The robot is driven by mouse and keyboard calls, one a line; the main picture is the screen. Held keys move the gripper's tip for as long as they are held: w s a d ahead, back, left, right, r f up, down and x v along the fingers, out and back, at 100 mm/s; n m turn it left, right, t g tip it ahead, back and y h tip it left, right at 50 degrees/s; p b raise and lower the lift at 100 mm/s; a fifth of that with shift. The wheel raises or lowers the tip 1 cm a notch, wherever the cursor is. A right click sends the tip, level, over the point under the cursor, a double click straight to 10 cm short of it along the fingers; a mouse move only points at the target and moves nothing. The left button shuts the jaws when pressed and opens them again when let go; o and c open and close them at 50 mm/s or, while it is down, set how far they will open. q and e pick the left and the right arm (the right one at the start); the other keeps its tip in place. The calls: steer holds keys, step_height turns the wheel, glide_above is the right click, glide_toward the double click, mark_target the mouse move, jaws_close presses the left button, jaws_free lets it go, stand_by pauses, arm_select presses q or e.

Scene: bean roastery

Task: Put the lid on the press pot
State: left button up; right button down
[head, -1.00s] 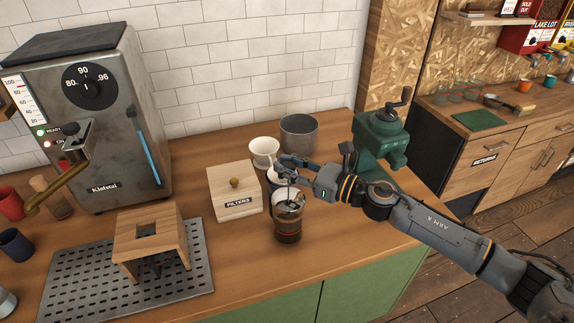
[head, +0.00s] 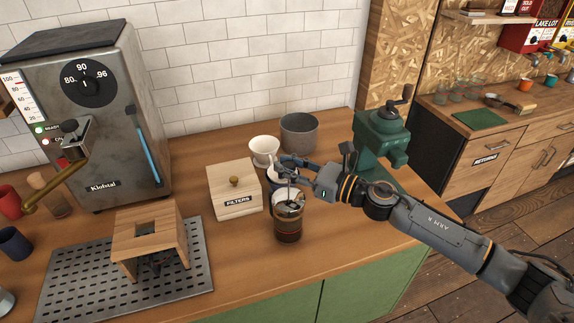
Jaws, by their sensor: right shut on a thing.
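The press pot (head: 287,229), a dark brown cylinder with glass sides, stands upright on the wooden counter near its front edge. My right gripper (head: 288,172) is above it, reaching in from the right, and is shut on the upper part of the lid, its thin plunger rod. The silvery lid (head: 289,207) is at the mouth of the pot. I cannot tell whether it rests fully on the rim. My left gripper is not in view.
A wooden filters box (head: 229,201) stands left of the pot. A white cup (head: 263,149), a grey canister (head: 299,133) and a partly hidden cup are behind it. A green grinder (head: 380,143) stands to the right. A wooden stand (head: 150,235) sits on the perforated tray at left.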

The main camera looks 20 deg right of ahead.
steer(key=shift+w+a+f, duration=0.15)
steer(key=shift+f, duration=0.15)
stand_by(0.9)
steer(key=c, duration=1)
jaws_free()
steer(key=shift+o, duration=0.2)
steer(key=v, duration=1.2)
